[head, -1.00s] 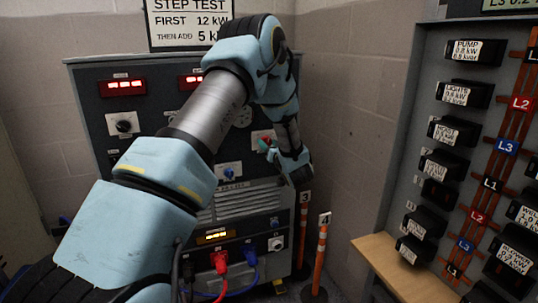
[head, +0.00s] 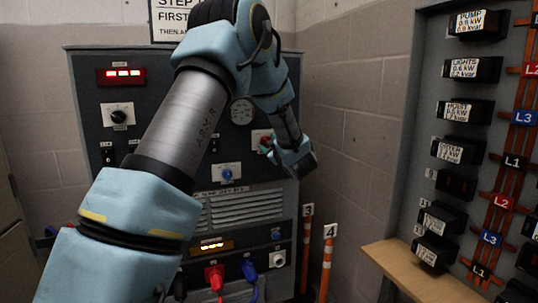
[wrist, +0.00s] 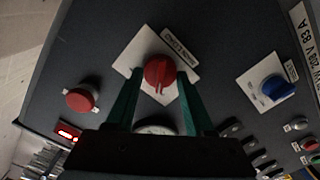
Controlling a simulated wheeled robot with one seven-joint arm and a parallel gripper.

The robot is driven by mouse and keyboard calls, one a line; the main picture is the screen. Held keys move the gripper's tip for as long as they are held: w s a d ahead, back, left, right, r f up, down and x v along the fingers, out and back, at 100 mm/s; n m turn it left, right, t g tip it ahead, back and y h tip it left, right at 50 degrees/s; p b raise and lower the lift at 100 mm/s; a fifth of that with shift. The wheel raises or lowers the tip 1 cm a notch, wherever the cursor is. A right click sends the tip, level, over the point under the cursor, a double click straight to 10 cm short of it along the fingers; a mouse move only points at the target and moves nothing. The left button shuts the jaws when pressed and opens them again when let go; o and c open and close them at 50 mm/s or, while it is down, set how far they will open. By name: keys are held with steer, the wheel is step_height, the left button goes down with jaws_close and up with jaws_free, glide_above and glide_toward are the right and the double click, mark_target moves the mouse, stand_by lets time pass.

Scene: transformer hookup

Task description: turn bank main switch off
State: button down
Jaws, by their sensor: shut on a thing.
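The bank main switch appears to be the red round knob (wrist: 160,70) on a white plate in the wrist view; the plate's small label is upside down and hard to read. My gripper (wrist: 161,84) has its two green fingers on either side of this knob, shut on it. In the head view the red knob (head: 265,141) shows at the right side of the dark cabinet (head: 150,170), and my gripper (head: 272,148) reaches it from the right, partly hiding it. The knob's dark pointer line runs downward in the wrist view.
A red mushroom button (wrist: 80,98) and a blue knob (wrist: 274,88) flank the switch in the wrist view. A round gauge (head: 241,111) is above it in the head view. Posts (head: 327,262) stand right of the cabinet; a wooden ledge (head: 392,262) juts out below the breaker board.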

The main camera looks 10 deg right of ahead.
steer(key=shift+f+n+b, duration=0.15)
steer(key=shift+n+b, duration=0.45)
steer(key=shift+b, duration=0.05)
steer(key=shift+c, duration=1.4)
jaws_free()
steer(key=s+d+b, duration=0.1)
steer(key=s, duration=0.9)
steer(key=shift+s+d, duration=0.2)
steer(key=shift+s, duration=0.15)
